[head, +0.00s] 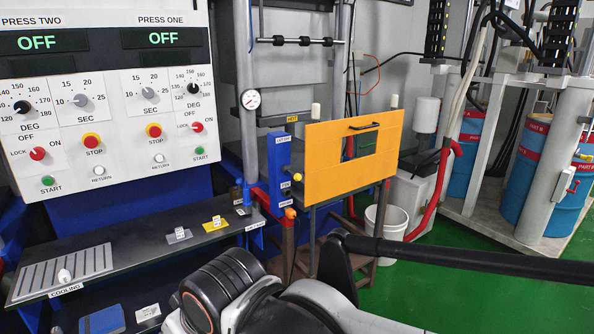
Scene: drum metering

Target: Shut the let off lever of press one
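The PRESS ONE panel (162,75) is at the upper left, with its display reading OFF. Right of it stands a blue upright block (281,165) with small white labels that are too small to read surely. A yellow knob (297,177) sticks out from its right side. An orange-tipped knob (290,213) and a red piece (261,196) are near its foot. I cannot tell surely which of these is the let off lever, or its position. My gripper is not in view; only parts of my arm show at the bottom.
A yellow guard panel (350,147) with a black handle stands just right of the block. A dark bench (140,240) runs along the left. A white bucket (386,219) and blue drums (540,170) stand at right. Green floor (450,300) is open at lower right.

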